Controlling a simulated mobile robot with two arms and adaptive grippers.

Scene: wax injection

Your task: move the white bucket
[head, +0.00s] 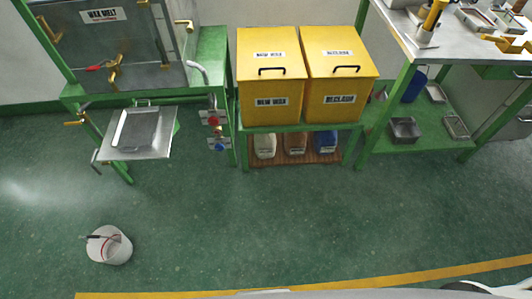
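The white bucket (110,247) stands upright on the green floor at the lower left of the head view. A dark-and-red handled item lies across its open top; I cannot tell what it is. Neither of my grippers shows in the head view, and nothing is seen touching the bucket.
The green floor (240,225) around the bucket is clear. A metal tray (160,147) juts out from the wax melt machine (105,45). Two yellow bins (270,95) stand on a green rack. A green workbench (400,145) is at the right. A yellow line (420,276) crosses the front floor.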

